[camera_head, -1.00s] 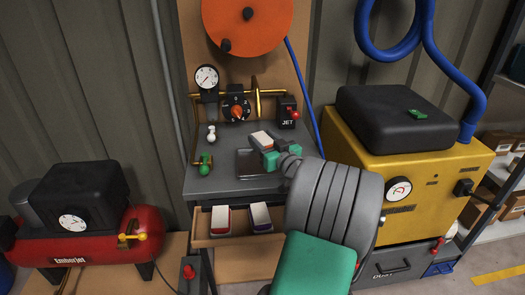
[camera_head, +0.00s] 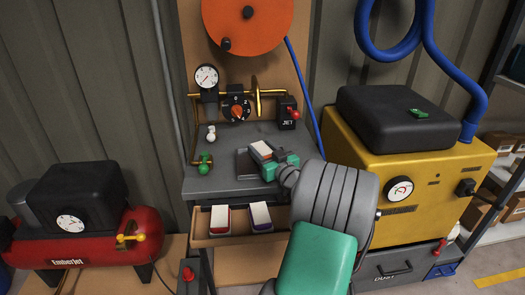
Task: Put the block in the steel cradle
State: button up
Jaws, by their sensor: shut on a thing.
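My gripper (camera_head: 266,160), with teal fingers, is shut on a block (camera_head: 260,148) with a white top and a reddish-brown side. It holds the block at the right part of the dark steel cradle (camera_head: 243,164), a shallow tray on the grey bench. The block and fingers hide much of the cradle. I cannot tell whether the block touches the cradle floor or is just above it.
An open drawer (camera_head: 200,242) below the bench holds a red block (camera_head: 220,219) and a purple block (camera_head: 260,217), both white-topped. A green-knobbed valve (camera_head: 205,164) and a red-handled JET switch (camera_head: 289,113) stand near the cradle. A yellow machine (camera_head: 425,175) is at right.

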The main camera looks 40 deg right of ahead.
jog(key=shift+s+a+f, duration=0.1)
jog(key=shift+f, duration=0.45)
jog(key=o, duration=1.4)
jog(key=shift+f, duration=0.35)
jog(key=shift+r, duration=0.3)
jog(key=shift+r+p, duration=0.55)
jog(key=shift+p, duration=0.4)
jog(key=v, duration=0.6)
jog(key=b+v, duration=0.1)
jog(key=v, duration=0.4)
jog(key=shift+s+r, duration=0.2)
jog(key=shift+s, duration=0.2)
